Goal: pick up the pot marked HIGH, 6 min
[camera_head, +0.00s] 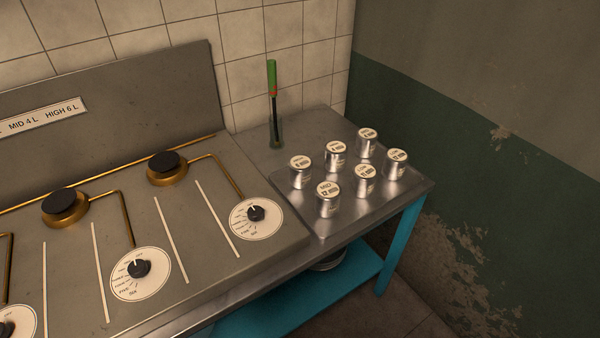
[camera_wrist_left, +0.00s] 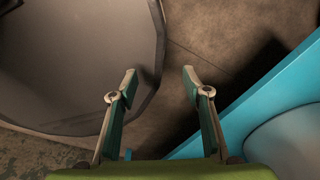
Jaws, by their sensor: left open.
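Several small metal pots with round cream lids stand on the grey side table (camera_head: 306,122) in the head view. The front pot (camera_head: 327,205) reads MID, with what looks like 12. The lid print on the left pot (camera_head: 300,176), back-middle pot (camera_head: 335,160), back pot (camera_head: 367,145), right pot (camera_head: 397,169) and front-right pot (camera_head: 365,186) is too small to read surely, so I cannot tell which is HIGH, 6 min. My left gripper (camera_wrist_left: 160,86) is open and empty in the left wrist view, with no pot near it. My right gripper is not in view.
A stove with burners (camera_head: 167,166) and dials (camera_head: 256,214) fills the left. A green-handled tool (camera_head: 272,80) stands in a glass behind the pots. A wall (camera_head: 470,150) rises at the right. Blue table framing (camera_wrist_left: 265,95) is close to my left gripper.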

